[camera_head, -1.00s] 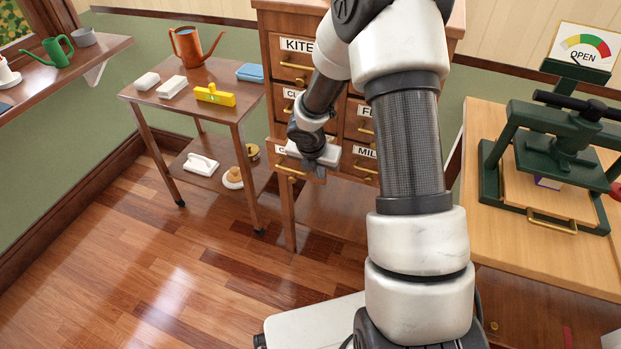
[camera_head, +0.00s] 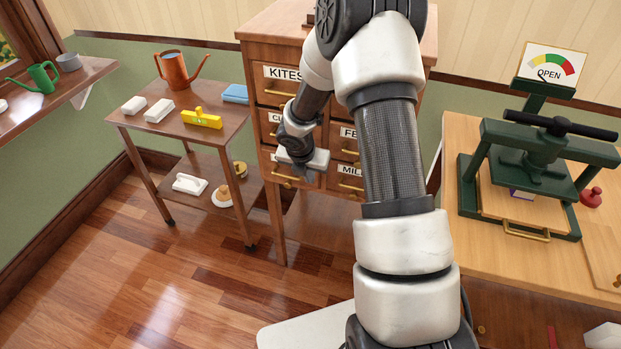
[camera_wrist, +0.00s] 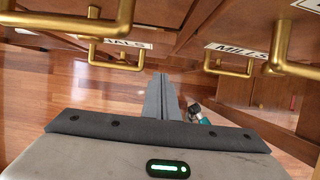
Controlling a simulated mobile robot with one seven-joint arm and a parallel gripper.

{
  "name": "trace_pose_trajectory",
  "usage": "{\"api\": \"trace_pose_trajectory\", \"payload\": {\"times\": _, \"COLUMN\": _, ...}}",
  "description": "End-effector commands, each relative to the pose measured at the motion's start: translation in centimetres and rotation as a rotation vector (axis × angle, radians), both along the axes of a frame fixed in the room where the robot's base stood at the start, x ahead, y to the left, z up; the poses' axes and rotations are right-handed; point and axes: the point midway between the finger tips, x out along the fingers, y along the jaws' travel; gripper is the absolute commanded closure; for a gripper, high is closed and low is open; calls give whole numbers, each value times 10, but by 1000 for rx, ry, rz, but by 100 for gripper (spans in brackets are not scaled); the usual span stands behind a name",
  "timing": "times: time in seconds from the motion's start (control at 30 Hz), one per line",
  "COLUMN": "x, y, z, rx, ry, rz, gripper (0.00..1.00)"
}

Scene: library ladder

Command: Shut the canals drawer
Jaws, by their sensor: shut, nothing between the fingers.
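The card cabinet (camera_head: 283,228) stands ahead with labelled drawers. The canals drawer (camera_head: 312,180) is at its lower left, partly hidden by my wrist. In the wrist view its label (camera_wrist: 125,43) shows only its last letters, above a brass handle (camera_wrist: 117,56). Its front looks about level with the neighbouring mills drawer front, but I cannot tell whether a small gap remains. My gripper (camera_wrist: 162,82) is shut and empty, its fingertips pointing toward the cabinet between the two lower handles. In the head view my wrist covers most of the contact area, so touching cannot be told.
The mills drawer (camera_head: 349,183) is to the right, with a protruding handle. A bench (camera_head: 450,215) with a green press (camera_head: 540,150) stands right. Floor at front left is clear.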

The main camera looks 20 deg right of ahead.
Motion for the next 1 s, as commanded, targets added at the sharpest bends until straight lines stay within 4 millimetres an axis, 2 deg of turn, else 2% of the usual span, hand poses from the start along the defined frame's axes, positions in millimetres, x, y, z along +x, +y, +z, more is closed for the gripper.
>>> {"api": "trace_pose_trajectory", "payload": {"times": 0.03, "x": -3, "y": 3, "z": 18, "rx": -1, "ry": -3, "rz": 2, "gripper": 100}}
{"api": "trace_pose_trajectory", "payload": {"times": 0.3, "x": -24, "y": 17, "z": 80, "rx": -1, "ry": -3, "rz": -1, "gripper": 100}}
{"api": "trace_pose_trajectory", "payload": {"times": 0.5, "x": -35, "y": 25, "z": 112, "rx": -1, "ry": -2, "rz": 0, "gripper": 100}}
{"api": "trace_pose_trajectory", "payload": {"times": 0.6, "x": -38, "y": 27, "z": 120, "rx": -1, "ry": -1, "rz": 1, "gripper": 100}}
{"api": "trace_pose_trajectory", "payload": {"times": 0.67, "x": -39, "y": 28, "z": 121, "rx": -2, "ry": 0, "rz": 1, "gripper": 100}}
{"api": "trace_pose_trajectory", "payload": {"times": 0.87, "x": -43, "y": 21, "z": 65, "rx": -3, "ry": 6, "rz": 3, "gripper": 100}}
{"api": "trace_pose_trajectory", "payload": {"times": 1.0, "x": -41, "y": 17, "z": 50, "rx": -1, "ry": 2, "rz": 1, "gripper": 100}}
